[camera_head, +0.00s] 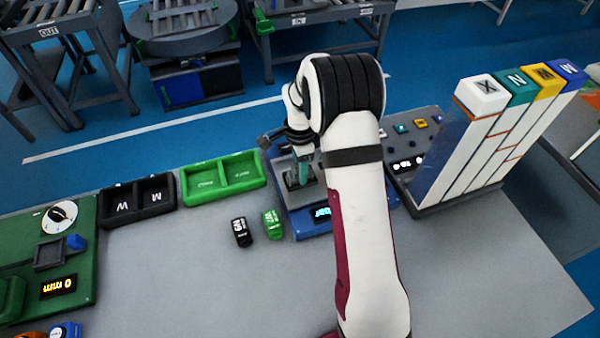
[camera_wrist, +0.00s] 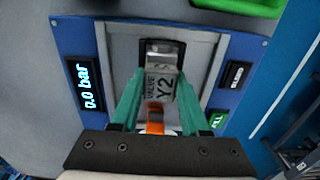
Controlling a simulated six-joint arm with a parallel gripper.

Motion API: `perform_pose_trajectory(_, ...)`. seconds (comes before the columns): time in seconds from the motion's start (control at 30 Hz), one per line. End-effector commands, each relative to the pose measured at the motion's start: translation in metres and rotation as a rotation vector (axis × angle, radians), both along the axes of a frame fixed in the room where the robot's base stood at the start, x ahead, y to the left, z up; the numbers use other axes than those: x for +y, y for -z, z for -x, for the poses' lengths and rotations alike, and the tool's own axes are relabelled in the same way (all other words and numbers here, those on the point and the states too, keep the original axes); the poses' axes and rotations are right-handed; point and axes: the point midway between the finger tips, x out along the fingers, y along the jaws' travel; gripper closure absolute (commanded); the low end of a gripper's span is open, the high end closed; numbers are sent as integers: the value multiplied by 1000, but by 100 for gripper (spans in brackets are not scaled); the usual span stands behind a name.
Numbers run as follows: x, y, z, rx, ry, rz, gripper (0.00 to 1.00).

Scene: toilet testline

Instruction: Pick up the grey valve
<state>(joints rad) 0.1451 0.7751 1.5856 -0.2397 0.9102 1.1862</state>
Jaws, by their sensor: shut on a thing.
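The grey valve (camera_wrist: 161,86), marked "VALVE Y2", shows in the wrist view between the two teal fingers of my gripper (camera_wrist: 160,95). The fingers are shut on its sides. An orange part (camera_wrist: 155,122) shows at its near end. The valve is at the grey recess of the blue test station (camera_wrist: 85,35), whose display reads "0.0 bar". I cannot tell whether it still touches the recess. In the head view my gripper (camera_head: 301,170) points down over the station (camera_head: 312,222), and the valve is mostly hidden there.
A black valve (camera_head: 242,232) and a green valve (camera_head: 272,224) lie on the grey table left of the station. Black (camera_head: 137,213) and green (camera_head: 223,192) bins stand behind them. A tall rack (camera_head: 462,150) with coloured tops stands right. The table's front right is clear.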

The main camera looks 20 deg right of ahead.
Motion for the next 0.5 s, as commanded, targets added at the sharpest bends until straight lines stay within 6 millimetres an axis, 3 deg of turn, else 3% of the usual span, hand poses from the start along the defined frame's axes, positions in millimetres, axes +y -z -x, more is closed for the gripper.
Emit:
perform_pose_trajectory(0.03,0,0,0,0,0,0,87)
perform_pose_trajectory(0.1,0,0,0,0,0,0,99)
perform_pose_trajectory(0.5,0,-4,-1,-1,0,0,100)
